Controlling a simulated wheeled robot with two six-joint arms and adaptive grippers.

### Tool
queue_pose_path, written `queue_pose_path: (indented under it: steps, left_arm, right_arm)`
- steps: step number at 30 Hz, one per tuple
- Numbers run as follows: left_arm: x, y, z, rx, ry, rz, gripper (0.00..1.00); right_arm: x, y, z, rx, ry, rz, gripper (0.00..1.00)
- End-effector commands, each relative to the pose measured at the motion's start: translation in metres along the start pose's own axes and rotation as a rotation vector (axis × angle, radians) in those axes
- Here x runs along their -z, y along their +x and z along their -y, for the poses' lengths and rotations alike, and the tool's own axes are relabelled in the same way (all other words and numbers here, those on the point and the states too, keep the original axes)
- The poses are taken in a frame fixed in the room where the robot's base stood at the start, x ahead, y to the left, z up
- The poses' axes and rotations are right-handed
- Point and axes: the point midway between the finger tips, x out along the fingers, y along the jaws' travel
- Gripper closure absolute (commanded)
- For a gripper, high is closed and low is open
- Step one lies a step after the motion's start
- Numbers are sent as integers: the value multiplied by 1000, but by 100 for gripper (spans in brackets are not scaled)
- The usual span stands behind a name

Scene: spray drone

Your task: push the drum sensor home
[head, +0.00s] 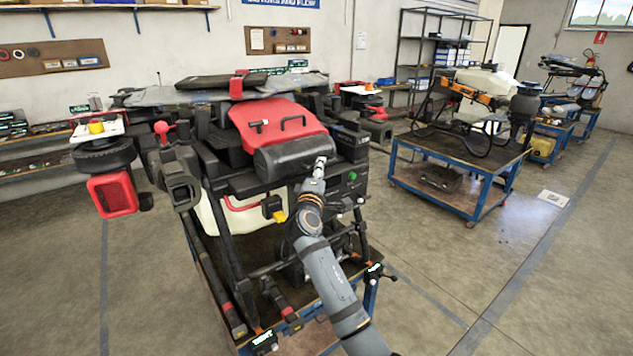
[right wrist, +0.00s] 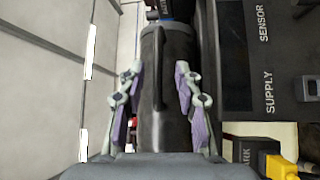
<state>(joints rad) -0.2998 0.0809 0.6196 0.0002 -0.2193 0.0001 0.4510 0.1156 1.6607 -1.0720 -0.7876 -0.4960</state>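A black rounded drum-like body (head: 285,157) lies across the front of the drone, below its red cover (head: 277,125); I take it for the drum sensor. In the right wrist view it is a dark cylinder (right wrist: 160,100) with a handle-like bar along it. My right gripper (head: 320,165) is at the drum's right end in the head view. In the right wrist view its two fingers (right wrist: 158,72) stand apart, with the dark cylinder behind and between them. I cannot tell whether they touch it. My left gripper is not in view.
A dark panel marked SENSOR and SUPPLY (right wrist: 245,60) sits beside the drum. A yellow connector (head: 280,215) is on the drone's front. The drone rests on a blue-framed cart (head: 370,292).

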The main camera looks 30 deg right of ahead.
Motion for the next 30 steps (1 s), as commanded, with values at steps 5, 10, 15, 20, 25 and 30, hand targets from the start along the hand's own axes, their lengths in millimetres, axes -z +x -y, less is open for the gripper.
queue_pose_path:
  steps: [5, 10, 15, 20, 25, 30]
  left_arm:
    - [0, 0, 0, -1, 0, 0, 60]
    - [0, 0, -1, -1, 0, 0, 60]
    - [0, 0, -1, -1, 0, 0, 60]
    - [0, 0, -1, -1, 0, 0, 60]
    - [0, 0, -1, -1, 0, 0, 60]
    - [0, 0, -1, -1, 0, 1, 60]
  right_arm:
    - [1, -45, 2, 5, 4, -1, 66]
    - [1, -72, 1, 4, 3, -1, 66]
    - [0, -80, 0, 1, 2, 0, 66]
    - [0, -80, 0, 1, 1, 0, 66]
    - [0, -79, 0, 1, 1, 0, 66]
    - [2, -79, 8, 14, 0, -7, 66]
